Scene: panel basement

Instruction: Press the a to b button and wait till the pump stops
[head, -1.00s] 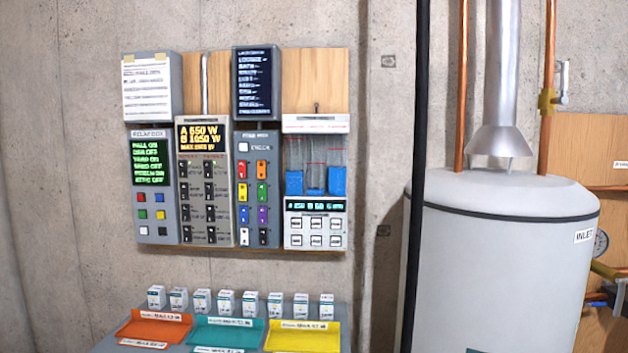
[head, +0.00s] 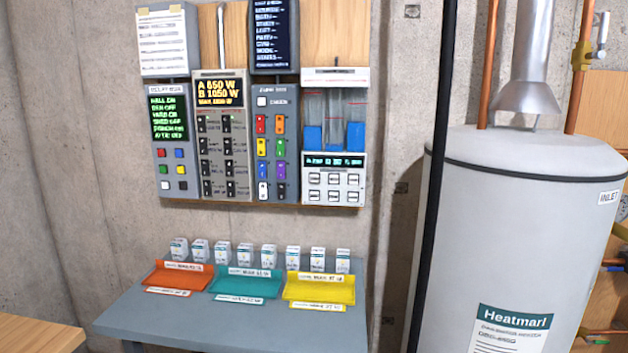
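The pump unit (head: 334,135) is at the right end of the wall panel in the head view. It has clear tanks with blue liquid (head: 355,136) at differing levels, a small dark display with green text (head: 334,160), and two rows of pale buttons (head: 333,187) below. The button labels are too small to read, so I cannot tell which is a to b. My gripper is not in view.
A grey table (head: 150,318) below the panel holds orange (head: 180,277), teal (head: 245,285) and yellow (head: 320,290) trays and several small white boxes. A black vertical pipe (head: 434,180) and a large grey tank (head: 520,220) stand to the right. A wooden surface (head: 35,335) is at lower left.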

